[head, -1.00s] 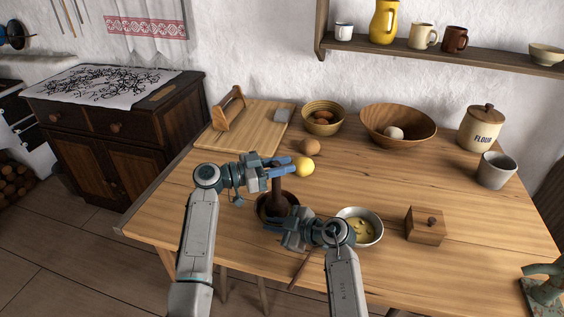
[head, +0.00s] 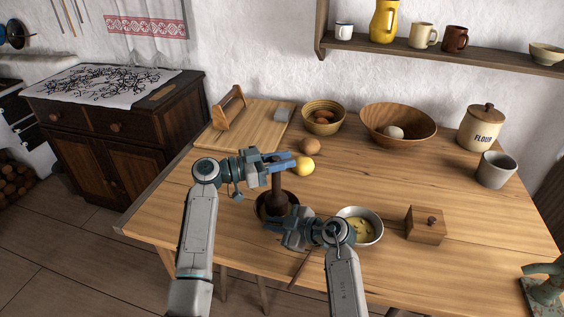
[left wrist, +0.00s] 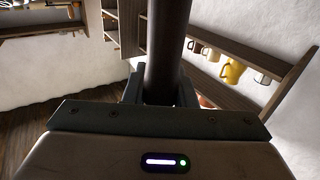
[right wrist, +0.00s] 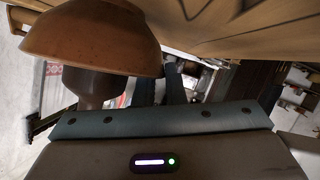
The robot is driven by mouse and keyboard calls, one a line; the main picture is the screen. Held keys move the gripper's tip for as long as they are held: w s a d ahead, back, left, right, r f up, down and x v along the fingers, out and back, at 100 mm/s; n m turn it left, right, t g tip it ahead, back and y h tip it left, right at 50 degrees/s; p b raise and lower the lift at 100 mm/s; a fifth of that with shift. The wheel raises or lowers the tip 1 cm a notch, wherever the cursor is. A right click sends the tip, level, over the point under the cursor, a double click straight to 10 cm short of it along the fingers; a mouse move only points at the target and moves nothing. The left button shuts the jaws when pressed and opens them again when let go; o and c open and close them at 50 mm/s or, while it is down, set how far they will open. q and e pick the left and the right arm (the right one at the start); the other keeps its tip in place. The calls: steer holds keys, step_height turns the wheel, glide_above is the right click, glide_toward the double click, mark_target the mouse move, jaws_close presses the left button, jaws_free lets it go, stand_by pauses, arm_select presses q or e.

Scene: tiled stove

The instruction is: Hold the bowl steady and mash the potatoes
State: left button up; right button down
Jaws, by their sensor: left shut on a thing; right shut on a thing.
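A dark brown bowl (head: 261,210) stands on the wooden table in front of my arms. It shows upside down in the right wrist view (right wrist: 90,35). My left gripper (head: 280,166) is shut on the dark wooden handle of the masher (head: 277,190), which stands upright over the bowl. The handle fills the middle of the left wrist view (left wrist: 166,50), and the masher's thick head shows by the bowl's rim in the right wrist view (right wrist: 95,88). My right gripper (head: 274,229) is shut on the bowl's near side. The potatoes inside the bowl are hidden.
A pale bowl with yellow pieces (head: 374,238) and a small wooden box (head: 426,226) stand right of my right gripper. A lemon (head: 304,166) and a brown round item (head: 310,146) lie just behind the masher. A cutting board (head: 250,138) lies farther back.

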arm_select(q)
step_height(320, 180, up, 7)
arm_select(e)
steer(key=shift+f, duration=0.1)
stand_by(0.5)
steer(key=c, duration=1.4)
jaws_free()
arm_select(q)
steer(key=shift+f, duration=0.1)
arm_select(e)
steer(key=v, duration=1.1)
steer(key=shift+w+d, duration=0.1)
steer(key=shift+s+d, duration=0.25)
steer(key=shift+d, duration=0.1)
steer(key=shift+r, duration=0.3)
